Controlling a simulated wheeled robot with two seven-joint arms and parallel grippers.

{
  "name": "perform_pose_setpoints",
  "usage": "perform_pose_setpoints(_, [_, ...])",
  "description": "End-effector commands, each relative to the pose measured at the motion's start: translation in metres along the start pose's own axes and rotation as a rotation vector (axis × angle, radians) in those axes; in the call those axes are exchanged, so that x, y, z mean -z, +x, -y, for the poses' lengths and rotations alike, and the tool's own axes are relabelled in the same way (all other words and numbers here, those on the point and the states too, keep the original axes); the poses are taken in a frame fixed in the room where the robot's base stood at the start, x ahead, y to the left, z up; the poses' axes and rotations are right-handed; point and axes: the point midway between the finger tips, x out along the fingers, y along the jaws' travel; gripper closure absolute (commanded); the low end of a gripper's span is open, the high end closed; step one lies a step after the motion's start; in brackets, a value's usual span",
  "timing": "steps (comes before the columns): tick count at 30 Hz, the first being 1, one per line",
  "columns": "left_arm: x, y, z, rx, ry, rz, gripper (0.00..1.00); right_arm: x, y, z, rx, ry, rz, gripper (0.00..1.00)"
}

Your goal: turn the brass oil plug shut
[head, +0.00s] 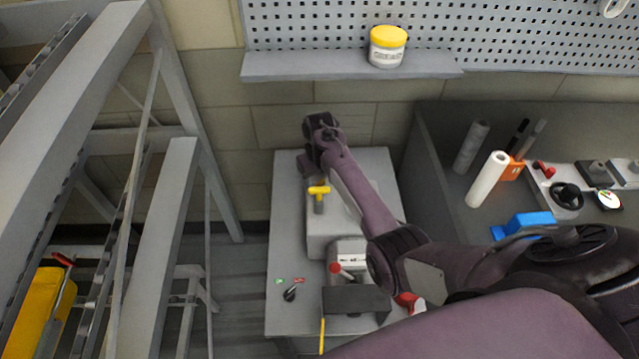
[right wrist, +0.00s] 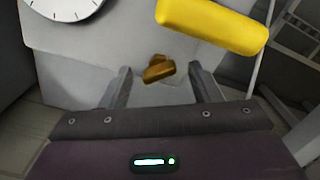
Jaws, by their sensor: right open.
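The brass oil plug (right wrist: 158,69) shows in the right wrist view as a small brown-gold piece with a raised bar, on a pale grey surface. In the head view I cannot make it out. My right gripper (right wrist: 162,88) is open and its two fingers stand to the left and right of the plug, apart from it, with nothing between them held. In the head view the right gripper (head: 306,166) is at the far left part of the grey machine (head: 287,222), partly hidden by my own wrist. My left gripper is not in view.
A yellow T-handle (head: 318,191) stands close to the right gripper; a yellow bar (right wrist: 212,24) fills the wrist view's top. A white dial (right wrist: 62,6) is at its upper left. A red-knobbed lever (head: 335,267) and black switch (head: 290,293) are nearer. A grey frame (head: 165,190) stands left.

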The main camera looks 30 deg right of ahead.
Motion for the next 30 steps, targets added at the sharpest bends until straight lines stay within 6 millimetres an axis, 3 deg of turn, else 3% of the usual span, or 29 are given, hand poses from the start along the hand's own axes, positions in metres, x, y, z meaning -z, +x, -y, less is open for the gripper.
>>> perform_pose_setpoints(5, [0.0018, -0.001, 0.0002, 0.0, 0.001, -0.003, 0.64, 0.0, -0.001, 0.0, 0.0, 0.0, 0.0, 0.44])
perform_pose_setpoints(15, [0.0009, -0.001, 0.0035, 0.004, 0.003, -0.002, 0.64, 0.0001, -0.0009, 0.0, 0.0, 0.0, -0.001, 0.87])
perform_pose_setpoints(30, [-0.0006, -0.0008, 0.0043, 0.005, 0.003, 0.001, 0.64, 0.0001, -0.0008, 0.0001, 0.0, 0.0, -0.001, 0.87])
